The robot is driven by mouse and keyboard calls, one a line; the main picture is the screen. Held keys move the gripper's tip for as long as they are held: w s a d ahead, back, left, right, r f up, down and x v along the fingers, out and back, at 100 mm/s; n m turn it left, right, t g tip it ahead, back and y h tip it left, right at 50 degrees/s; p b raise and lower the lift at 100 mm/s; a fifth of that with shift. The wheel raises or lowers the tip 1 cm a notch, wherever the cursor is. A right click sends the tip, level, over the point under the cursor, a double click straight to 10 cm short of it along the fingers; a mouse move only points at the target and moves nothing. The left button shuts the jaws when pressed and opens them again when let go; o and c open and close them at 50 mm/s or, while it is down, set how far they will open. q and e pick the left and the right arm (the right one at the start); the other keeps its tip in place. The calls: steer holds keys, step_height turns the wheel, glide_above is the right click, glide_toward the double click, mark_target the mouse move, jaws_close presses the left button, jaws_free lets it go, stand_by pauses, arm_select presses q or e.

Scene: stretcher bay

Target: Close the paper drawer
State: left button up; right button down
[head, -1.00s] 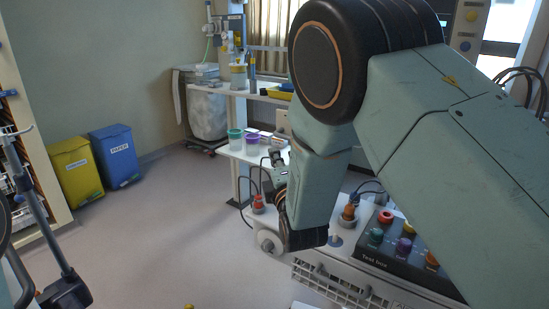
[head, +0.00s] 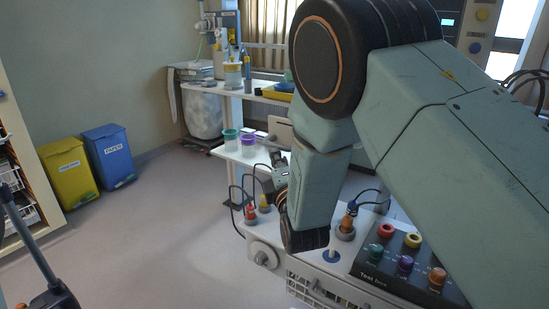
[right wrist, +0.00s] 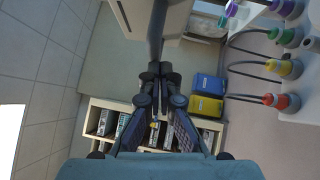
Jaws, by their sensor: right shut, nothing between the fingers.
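I cannot make out the paper drawer in either view. My right gripper (head: 274,163) shows partly behind my forearm in the head view, beside the white table. In the right wrist view its dark fingers (right wrist: 157,76) meet at the tips, shut and empty. They are in the air, with no clear contact on anything. My left gripper is not in view.
A white unit carries a black test box (head: 375,272) with coloured knobs. A two-level table (head: 240,155) holds cups. A yellow bin (head: 68,172) and a blue paper bin (head: 109,157) stand by the wall. An open shelf (head: 35,165) is at left. The middle floor is clear.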

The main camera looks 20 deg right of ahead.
mark_target(278, 139)
steer(key=shift+s+r, duration=0.5)
steer(key=w+d, duration=0.1)
steer(key=w+d+b, duration=0.1)
steer(key=w, duration=0.1)
steer(key=shift+d+f, duration=0.3)
steer(key=shift+f, duration=0.05)
steer(key=w+d, duration=0.2)
steer(key=w+d+b, duration=0.1)
steer(key=d, duration=0.2)
steer(key=w+d, duration=0.2)
steer(key=shift+w+d+r+b, duration=0.2)
steer(key=shift+w+d+b, duration=0.1)
steer(key=shift+b, duration=0.1)
steer(key=shift+a+r, duration=0.1)
steer(key=shift+r, duration=0.05)
